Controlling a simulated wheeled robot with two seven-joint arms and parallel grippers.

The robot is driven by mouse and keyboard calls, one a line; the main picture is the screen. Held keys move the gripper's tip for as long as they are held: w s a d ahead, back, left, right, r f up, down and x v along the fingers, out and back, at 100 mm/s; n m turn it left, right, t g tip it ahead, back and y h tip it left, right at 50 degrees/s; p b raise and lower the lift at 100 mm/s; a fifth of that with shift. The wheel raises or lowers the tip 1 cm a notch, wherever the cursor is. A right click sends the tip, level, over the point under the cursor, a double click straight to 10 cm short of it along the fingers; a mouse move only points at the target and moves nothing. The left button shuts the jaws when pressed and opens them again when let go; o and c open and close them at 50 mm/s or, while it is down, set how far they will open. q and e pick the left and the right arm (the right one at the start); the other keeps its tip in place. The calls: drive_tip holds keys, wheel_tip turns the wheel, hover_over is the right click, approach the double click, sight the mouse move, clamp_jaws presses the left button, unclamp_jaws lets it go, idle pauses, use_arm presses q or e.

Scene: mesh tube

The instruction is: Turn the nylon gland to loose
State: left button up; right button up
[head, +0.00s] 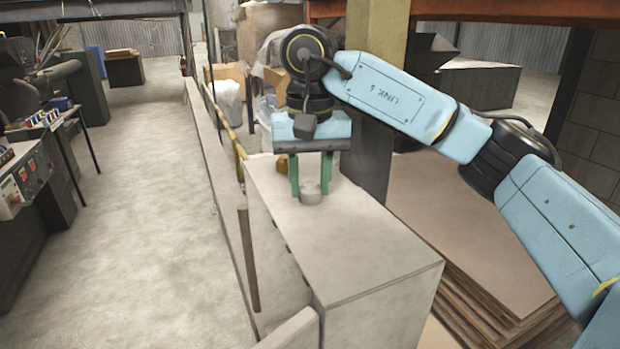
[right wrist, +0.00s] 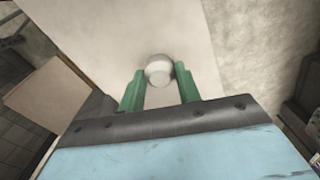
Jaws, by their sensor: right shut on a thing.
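The nylon gland (head: 311,193) is a small, pale grey round piece on top of a light-coloured cabinet (head: 355,255), near its far end. My right gripper (head: 311,190) points down at it from above, with its green fingers on either side of the gland. In the right wrist view the gland (right wrist: 159,70) shows as a whitish round cap between the two green fingertips (right wrist: 158,78), which are shut on it. The gland's turn position cannot be told. My left gripper is not in view.
Stacked brown sheets (head: 480,250) lie right of the cabinet. A pillar (head: 375,100) rises behind it. A brown rod (head: 248,260) stands along the cabinet's left side. Open floor (head: 130,200) lies to the left, with a control panel (head: 25,180) at the far left.

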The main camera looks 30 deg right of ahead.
sight(310, 184)
drive_tip(key=shift+r, duration=0.1)
drive_tip(key=o, duration=1)
drive_tip(key=shift+c, duration=0.2)
wheel_tip(310, 184, up, 13)
drive_tip(key=p, duration=0.2)
drive_tip(key=shift+r, duration=0.15)
wheel_tip(310, 184, down, 14)
drive_tip(key=shift+r+b, duration=0.25)
drive_tip(key=shift+b, duration=0.75)
